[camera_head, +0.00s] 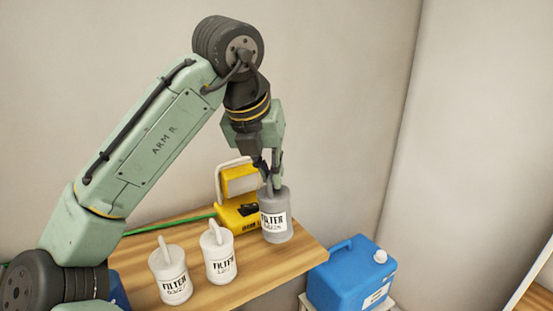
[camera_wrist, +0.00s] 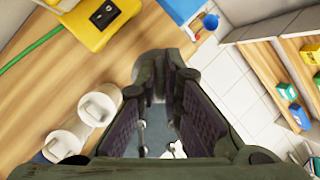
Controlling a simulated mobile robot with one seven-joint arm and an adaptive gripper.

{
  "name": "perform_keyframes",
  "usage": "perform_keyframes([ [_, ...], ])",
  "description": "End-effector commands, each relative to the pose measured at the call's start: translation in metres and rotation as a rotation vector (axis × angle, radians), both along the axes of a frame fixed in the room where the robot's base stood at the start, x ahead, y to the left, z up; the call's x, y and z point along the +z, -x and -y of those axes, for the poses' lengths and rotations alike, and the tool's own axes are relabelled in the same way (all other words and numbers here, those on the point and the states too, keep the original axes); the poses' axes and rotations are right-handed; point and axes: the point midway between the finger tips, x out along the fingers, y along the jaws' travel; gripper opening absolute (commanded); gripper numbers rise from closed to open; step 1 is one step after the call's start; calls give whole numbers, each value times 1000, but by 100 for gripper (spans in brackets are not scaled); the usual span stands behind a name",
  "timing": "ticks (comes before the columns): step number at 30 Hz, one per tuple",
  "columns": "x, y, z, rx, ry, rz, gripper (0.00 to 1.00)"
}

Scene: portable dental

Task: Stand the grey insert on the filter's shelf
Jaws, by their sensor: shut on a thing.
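The grey insert is a grey cylinder (camera_head: 275,222) with a white FILTER label and a top handle. It looks upright at the right end of the wooden surface in the head view; I cannot tell whether its base touches the wood. My gripper (camera_head: 271,178) points down and is shut on its handle. In the wrist view my gripper (camera_wrist: 167,88) fills the middle, with grey of the insert (camera_wrist: 157,132) between the fingers. I cannot tell which surface is the filter's shelf.
Two white FILTER canisters (camera_head: 170,276) (camera_head: 218,252) stand to the left. A yellow device (camera_head: 240,215) sits behind the insert. A blue jerrycan (camera_head: 350,275) stands beyond the right edge. Shelving with small boxes (camera_wrist: 290,92) shows at right in the wrist view.

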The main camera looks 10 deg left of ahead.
Motion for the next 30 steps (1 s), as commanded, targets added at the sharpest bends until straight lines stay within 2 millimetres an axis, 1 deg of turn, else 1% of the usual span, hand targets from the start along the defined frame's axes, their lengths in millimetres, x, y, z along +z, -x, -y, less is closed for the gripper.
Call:
perform_keyframes([
  [5,-7,0,0,2,-1,1,0],
  [8,-15,0,0,2,-1,0,0],
  [18,-52,0,0,3,-2,1,0],
  [21,-58,0,0,3,-1,1,0],
  [24,-61,0,0,3,-1,1,0],
  [30,-60,0,0,2,0,1,0],
])
